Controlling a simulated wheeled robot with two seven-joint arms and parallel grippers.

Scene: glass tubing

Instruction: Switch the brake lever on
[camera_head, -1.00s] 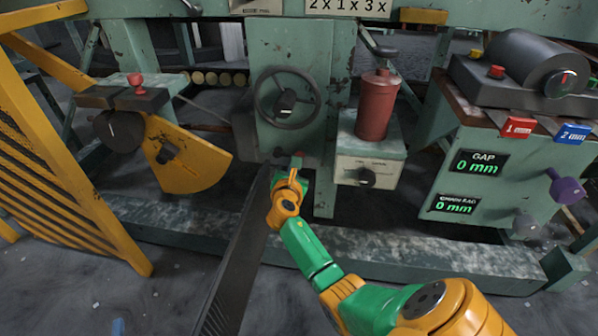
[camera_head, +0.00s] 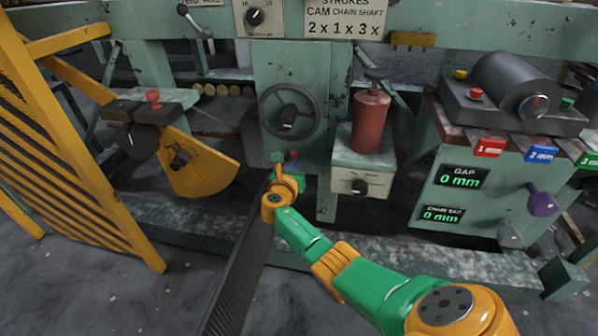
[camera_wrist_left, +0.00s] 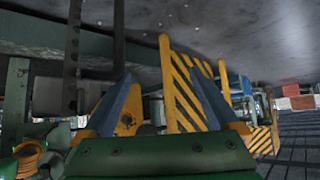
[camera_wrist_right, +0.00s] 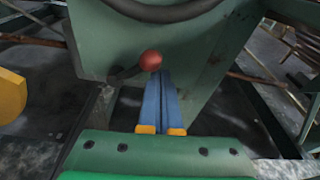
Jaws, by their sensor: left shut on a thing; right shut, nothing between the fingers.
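A dark lever with a round red knob (camera_head: 294,154) is on the green machine's front, below the handwheel (camera_head: 289,110). In the right wrist view the red knob (camera_wrist_right: 150,61) sits on a dark bar.
A red cylinder (camera_head: 370,122) stands on a green box right of the handwheel. A yellow sector plate (camera_head: 203,168) and yellow railing (camera_head: 75,190) are at left. A control cabinet (camera_head: 470,185) stands at right. A long dark beam (camera_head: 238,275) runs beside my right arm.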

